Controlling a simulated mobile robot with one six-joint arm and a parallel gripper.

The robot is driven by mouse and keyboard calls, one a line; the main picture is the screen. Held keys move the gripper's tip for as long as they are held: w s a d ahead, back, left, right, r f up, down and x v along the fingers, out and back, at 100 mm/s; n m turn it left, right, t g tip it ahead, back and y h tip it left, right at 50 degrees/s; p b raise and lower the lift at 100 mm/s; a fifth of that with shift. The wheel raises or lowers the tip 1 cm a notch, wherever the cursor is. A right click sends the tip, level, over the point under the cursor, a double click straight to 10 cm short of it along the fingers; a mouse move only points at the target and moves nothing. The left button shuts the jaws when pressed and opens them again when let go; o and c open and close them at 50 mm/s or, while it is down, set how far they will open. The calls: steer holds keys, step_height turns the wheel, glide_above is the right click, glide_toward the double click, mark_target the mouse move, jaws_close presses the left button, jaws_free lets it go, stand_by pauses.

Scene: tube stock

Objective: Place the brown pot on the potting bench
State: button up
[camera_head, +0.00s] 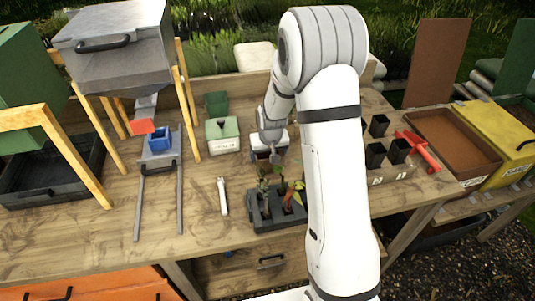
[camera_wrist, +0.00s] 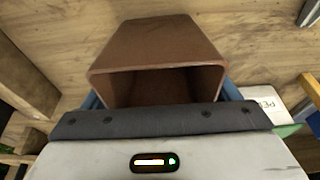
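The brown pot (camera_wrist: 158,45) fills the upper middle of the wrist view, its open rim toward my gripper. The blue fingers of my gripper (camera_wrist: 162,96) lie against both sides of the pot near its rim, closed on it. In the head view, my gripper (camera_head: 268,150) is over the back middle of the wooden potting bench (camera_head: 195,232). A small part of the pot (camera_head: 263,158) shows under it there. Whether the pot's base touches the bench is hidden.
A dark tray with seedlings (camera_head: 262,218) stands just in front of my gripper. Black pots (camera_head: 376,153) and a red tool (camera_head: 418,150) lie to the right. A white marker (camera_head: 222,196) lies on otherwise bare wood at front left.

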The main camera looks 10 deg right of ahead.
steer(key=o, duration=0.4)
steer(key=shift+c, duration=0.2)
steer(key=shift+r, duration=0.45)
steer(key=b+v, duration=0.1)
steer(key=v, duration=1.1)
steer(key=s+r, duration=0.4)
steer(key=s, duration=0.9)
steer(key=s+r, duration=0.4)
steer(key=s, duration=0.9)
steer(key=shift+r, duration=0.2)
